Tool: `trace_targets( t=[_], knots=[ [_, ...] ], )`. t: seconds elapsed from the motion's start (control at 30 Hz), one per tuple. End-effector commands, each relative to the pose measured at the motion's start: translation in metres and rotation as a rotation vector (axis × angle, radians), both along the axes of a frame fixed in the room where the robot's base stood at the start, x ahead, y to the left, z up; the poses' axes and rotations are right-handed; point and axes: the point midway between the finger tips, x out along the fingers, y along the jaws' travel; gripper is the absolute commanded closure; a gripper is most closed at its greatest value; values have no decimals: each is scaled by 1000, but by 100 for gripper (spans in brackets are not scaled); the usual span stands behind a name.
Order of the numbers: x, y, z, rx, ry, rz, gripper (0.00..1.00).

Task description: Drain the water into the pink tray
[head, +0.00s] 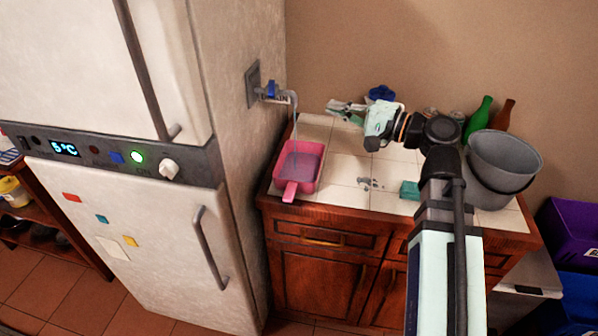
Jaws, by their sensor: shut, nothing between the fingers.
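A pink tray (282,188) with a short handle sits at the left end of the tiled counter, beside the fridge. It holds bluish-grey liquid. A drain tap (271,91) with a blue handle sticks out from the fridge side, next to a partly hidden "DRAIN" label. A thin stream of water (294,120) falls from its spout into the tray. My gripper (338,107) is shut and empty, to the right of the tap and apart from it, above the back of the counter. It points left.
A teal sponge-like block (410,190) lies near the front. Blue and purple bins (570,245) stand at right. Tiles right of the tray are mostly clear.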

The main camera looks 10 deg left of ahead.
Motion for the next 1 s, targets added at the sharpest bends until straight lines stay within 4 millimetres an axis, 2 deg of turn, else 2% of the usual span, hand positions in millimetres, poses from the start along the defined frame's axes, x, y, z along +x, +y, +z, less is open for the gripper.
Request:
trace_targets(
  t=[0.27,0.33,0.37,0.47,0.6,0.7,0.8,1.0],
  knots=[
    [0,0,1,0,0,0,100],
    [8,-2,2,0,11,-2,100],
    [14,-3,3,1,18,-3,100],
    [51,-7,7,12,50,20,100],
    [97,-7,5,12,85,173,100],
    [116,-9,2,13,81,325,100],
    [115,-11,-2,12,54,458,100],
    [89,-12,-2,2,4,580,100]
  ],
)
